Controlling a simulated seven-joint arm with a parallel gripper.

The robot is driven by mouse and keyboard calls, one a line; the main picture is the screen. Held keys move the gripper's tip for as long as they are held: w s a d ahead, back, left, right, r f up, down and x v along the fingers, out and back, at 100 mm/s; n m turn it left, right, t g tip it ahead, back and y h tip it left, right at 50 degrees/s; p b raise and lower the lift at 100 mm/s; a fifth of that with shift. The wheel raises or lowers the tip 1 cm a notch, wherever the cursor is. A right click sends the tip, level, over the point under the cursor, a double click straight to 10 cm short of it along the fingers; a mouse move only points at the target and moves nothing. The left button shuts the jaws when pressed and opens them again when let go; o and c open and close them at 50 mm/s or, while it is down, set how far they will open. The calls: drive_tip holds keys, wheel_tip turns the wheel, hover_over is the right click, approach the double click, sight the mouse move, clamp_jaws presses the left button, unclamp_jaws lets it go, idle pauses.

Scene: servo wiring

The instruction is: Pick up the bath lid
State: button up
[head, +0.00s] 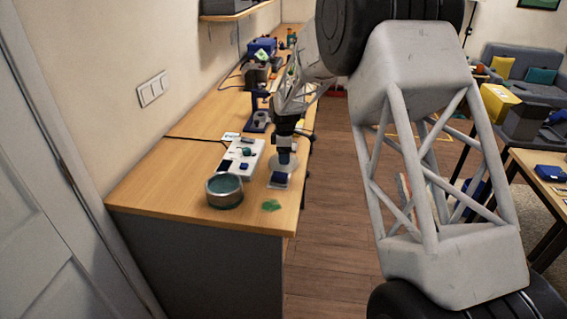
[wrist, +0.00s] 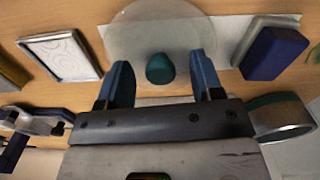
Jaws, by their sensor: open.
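The bath lid is a clear round disc (wrist: 128,38) with a teal knob (wrist: 160,70) in the wrist view. In the head view the lid (head: 276,163) shows as a pale disc below my gripper (head: 285,155). In the wrist view my gripper (wrist: 162,80) is open, with a blue finger on each side of the knob and gaps visible. The fingers hide part of the disc. The bath, a round metal pot with a teal inside (head: 225,190), stands on the bench's near end; its rim (wrist: 284,118) shows at the wrist view's right.
A blue block (head: 280,180) sits on a pale base near the lid; a blue block (wrist: 275,52) also shows in the wrist view. A white board (head: 240,160) with small parts lies to the left. A green patch (head: 271,205) is near the bench edge. The near bench corner (head: 150,195) is clear.

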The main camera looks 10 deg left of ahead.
drive_tip(key=shift+f, duration=0.4)
drive_tip(key=c, duration=1)
drive_tip(key=shift+r, duration=0.1)
drive_tip(key=shift+r, duration=4.95)
drive_tip(key=s+a+r+n, duration=0.1)
drive_tip(key=s+a, duration=0.6)
drive_tip(key=s, duration=0.3)
drive_tip(key=s+a+r+n, duration=0.1)
drive_tip(key=s+a+r, duration=0.1)
drive_tip(key=s+a, duration=0.6)
drive_tip(key=s, duration=0.3)
drive_tip(key=shift+a, duration=0.3)
